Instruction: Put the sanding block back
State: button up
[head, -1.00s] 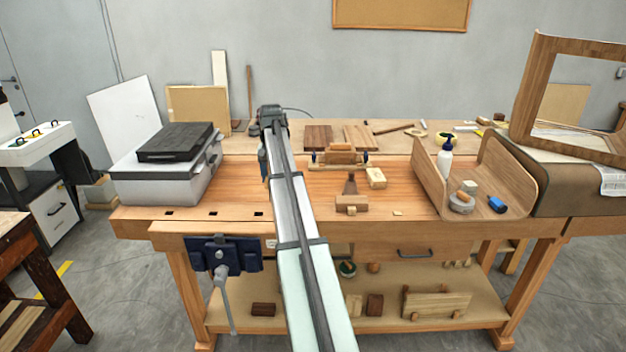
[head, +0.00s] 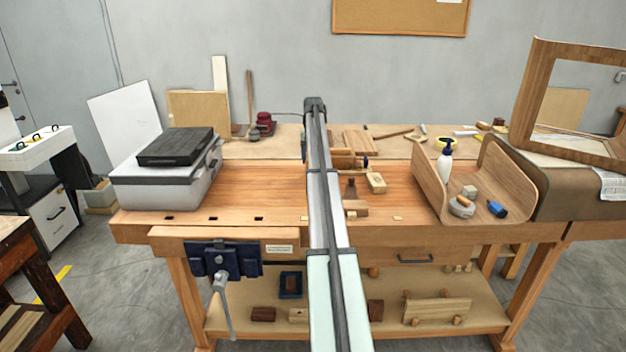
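I cannot tell for certain which piece is the sanding block. A pale wooden block (head: 376,183) lies on the bench just right of my arm. A small light block (head: 469,191) stands in the bent plywood piece (head: 517,172) at the right, beside a grey round tin (head: 461,207) and a blue object (head: 497,209). My arm reaches from the bottom edge up over the middle of the bench. My gripper's fingers are hidden behind the arm, so I see neither their opening nor anything held.
A wooden tool (head: 352,208) and a clamp-like fixture (head: 343,158) are partly hidden by my arm. A white bottle (head: 445,160) stands in the bent piece. A grey case (head: 168,183) fills the bench's left end. The bench top (head: 262,188) between case and arm is clear.

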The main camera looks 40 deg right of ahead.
jog(key=shift+f, duration=4.15)
jog(key=shift+f, duration=0.1)
jog(key=o, duration=1.1)
notch_tip(320, 180, up, 12)
jog(key=shift+r, duration=0.15)
